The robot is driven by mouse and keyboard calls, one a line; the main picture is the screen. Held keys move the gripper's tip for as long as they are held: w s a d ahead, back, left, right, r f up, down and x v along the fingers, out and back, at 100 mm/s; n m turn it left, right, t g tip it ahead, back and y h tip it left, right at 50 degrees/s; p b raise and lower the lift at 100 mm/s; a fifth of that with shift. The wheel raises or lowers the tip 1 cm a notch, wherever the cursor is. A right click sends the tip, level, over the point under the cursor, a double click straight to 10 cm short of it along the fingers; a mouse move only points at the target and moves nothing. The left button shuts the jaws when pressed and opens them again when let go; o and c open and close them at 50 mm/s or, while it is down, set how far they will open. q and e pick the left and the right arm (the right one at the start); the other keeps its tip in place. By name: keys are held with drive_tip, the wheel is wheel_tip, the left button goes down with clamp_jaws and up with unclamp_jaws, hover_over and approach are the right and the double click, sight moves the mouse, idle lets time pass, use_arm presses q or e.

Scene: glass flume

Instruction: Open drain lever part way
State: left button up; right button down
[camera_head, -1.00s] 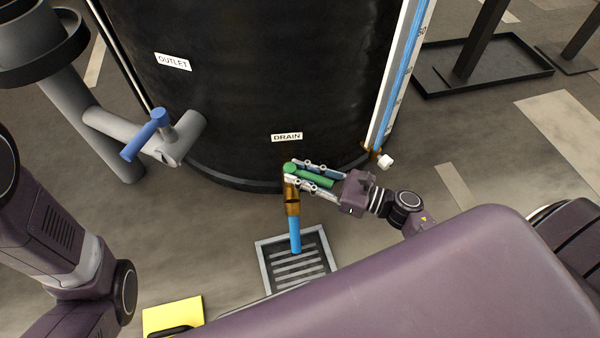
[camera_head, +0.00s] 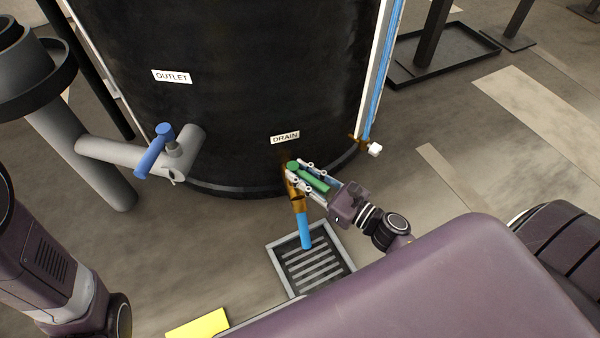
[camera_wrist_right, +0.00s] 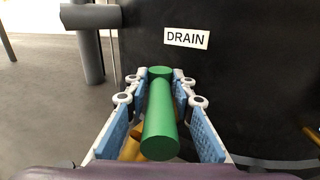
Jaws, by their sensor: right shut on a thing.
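The green drain lever (camera_head: 314,182) sits on a brass valve (camera_head: 297,195) at the foot of the black tank, under the DRAIN label (camera_head: 285,137). It points right and toward me, at a slant from the tank wall. My right gripper (camera_head: 306,176) is shut on the lever, one finger along each side. In the right wrist view the lever (camera_wrist_right: 160,115) lies between the blue finger pads, with part of the brass valve (camera_wrist_right: 132,148) below. A blue spout (camera_head: 305,232) hangs from the valve. My left arm shows at the left edge; its gripper is out of view.
A floor drain grate (camera_head: 311,264) lies under the spout. A grey outlet pipe with a blue handle (camera_head: 154,152) stands left. A small brass tap with a white knob (camera_head: 375,150) is at the tank's right. A yellow object (camera_head: 198,325) is at the bottom edge.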

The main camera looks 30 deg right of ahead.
sight(328, 191)
drive_tip(key=c, duration=1.8)
unclamp_jaws()
drive_tip(key=shift+s, duration=0.1)
drive_tip(key=v, duration=1.2)
drive_tip(key=shift+d, duration=0.1)
